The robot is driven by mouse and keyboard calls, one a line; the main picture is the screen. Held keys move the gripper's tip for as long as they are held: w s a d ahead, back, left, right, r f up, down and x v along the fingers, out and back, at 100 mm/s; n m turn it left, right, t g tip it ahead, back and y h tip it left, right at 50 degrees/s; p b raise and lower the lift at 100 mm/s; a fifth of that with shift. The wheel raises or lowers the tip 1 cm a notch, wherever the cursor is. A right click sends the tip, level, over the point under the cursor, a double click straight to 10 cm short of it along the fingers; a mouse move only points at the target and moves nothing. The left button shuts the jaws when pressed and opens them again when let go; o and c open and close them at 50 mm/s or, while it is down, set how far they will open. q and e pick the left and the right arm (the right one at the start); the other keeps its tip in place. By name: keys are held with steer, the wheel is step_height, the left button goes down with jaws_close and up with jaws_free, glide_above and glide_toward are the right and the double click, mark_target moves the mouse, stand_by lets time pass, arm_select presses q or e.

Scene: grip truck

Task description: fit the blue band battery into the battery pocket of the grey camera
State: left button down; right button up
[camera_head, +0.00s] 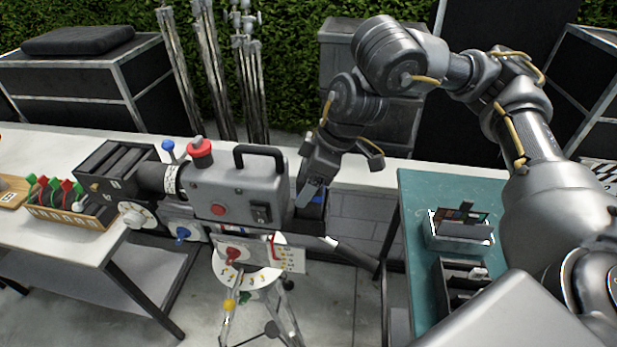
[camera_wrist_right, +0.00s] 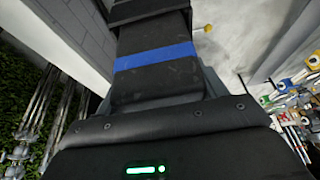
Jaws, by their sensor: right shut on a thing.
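The grey camera (camera_head: 237,193) stands on a tripod in the middle of the head view, with its lens toward the left. My right gripper (camera_head: 309,193) is at the camera's right end and is shut on the dark blue band battery (camera_head: 312,213). A bit of blue shows beside the fingers. In the right wrist view the battery (camera_wrist_right: 150,85) is a black block with a blue band across it. The battery is close beside the camera's right end. The battery pocket is hidden, and I cannot tell whether the battery touches or enters it. My left gripper is out of view.
A teal-topped table (camera_head: 419,215) at the right holds a grey box (camera_head: 459,236) and a black tray. A white table (camera_head: 50,233) at the left carries a wooden rack of coloured items (camera_head: 68,206). Tripod legs (camera_head: 281,318) stand below the camera. Light stands and black cases are behind.

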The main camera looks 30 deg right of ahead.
steer(key=shift+f+b, duration=0.7)
steer(key=shift+f, duration=0.45)
steer(key=o, duration=1.4)
steer(key=shift+c, duration=0.2)
steer(key=b+v, duration=0.1)
steer(key=v, duration=1)
steer(key=shift+a+f, duration=0.1)
steer(key=shift+a, duration=0.05)
